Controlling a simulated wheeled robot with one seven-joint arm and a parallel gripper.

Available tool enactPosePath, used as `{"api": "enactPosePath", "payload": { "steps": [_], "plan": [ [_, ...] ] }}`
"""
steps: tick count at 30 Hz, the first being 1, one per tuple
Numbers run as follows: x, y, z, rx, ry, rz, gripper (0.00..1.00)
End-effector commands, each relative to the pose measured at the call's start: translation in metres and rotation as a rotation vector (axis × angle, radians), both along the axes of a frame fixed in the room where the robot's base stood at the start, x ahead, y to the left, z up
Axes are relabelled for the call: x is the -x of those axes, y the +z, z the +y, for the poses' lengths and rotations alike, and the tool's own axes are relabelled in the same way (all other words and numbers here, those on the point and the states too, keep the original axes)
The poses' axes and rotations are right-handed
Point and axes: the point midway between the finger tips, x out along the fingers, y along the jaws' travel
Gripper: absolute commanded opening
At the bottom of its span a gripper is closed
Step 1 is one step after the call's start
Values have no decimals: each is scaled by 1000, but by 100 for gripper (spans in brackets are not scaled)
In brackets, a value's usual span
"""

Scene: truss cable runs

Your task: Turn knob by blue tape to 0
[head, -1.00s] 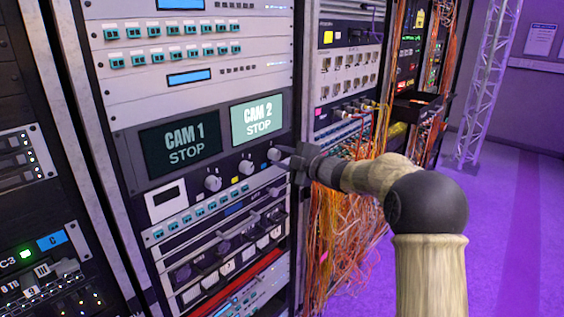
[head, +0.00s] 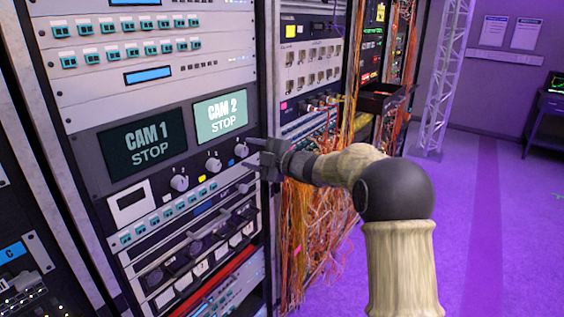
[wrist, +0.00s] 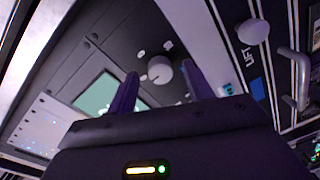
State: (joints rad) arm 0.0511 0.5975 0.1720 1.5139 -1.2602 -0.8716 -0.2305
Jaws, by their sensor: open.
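The grey panel below the CAM 1 and CAM 2 screens holds a row of pale round knobs in the head view. The right-hand knob (head: 241,150) has a small bluish patch (head: 231,162) at its lower left, which looks like the blue tape. My gripper (head: 262,152) is just right of this knob, pointing at the panel. In the wrist view my gripper (wrist: 160,76) is open, and a pale knob (wrist: 159,72) shows between its fingers, seemingly beyond the tips. I see no contact. The knob's scale numbers are too small to read.
The middle knob (head: 213,165) and left knob (head: 180,183) are close by, with yellow tape (head: 202,178) between them. Units with handles sit below. Orange cables (head: 315,215) hang to the right, under my arm. Purple floor on the right is open.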

Motion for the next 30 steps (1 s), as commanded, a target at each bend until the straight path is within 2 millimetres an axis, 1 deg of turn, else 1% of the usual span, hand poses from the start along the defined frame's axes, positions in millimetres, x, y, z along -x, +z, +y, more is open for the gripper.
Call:
{"api": "enactPosePath", "payload": {
  "steps": [21,25,30],
  "plan": [
    [83,7,-110,1,-3,-1,51],
    [93,8,-124,1,-1,-1,51],
    [98,8,-129,0,0,0,51]
  ]
}}
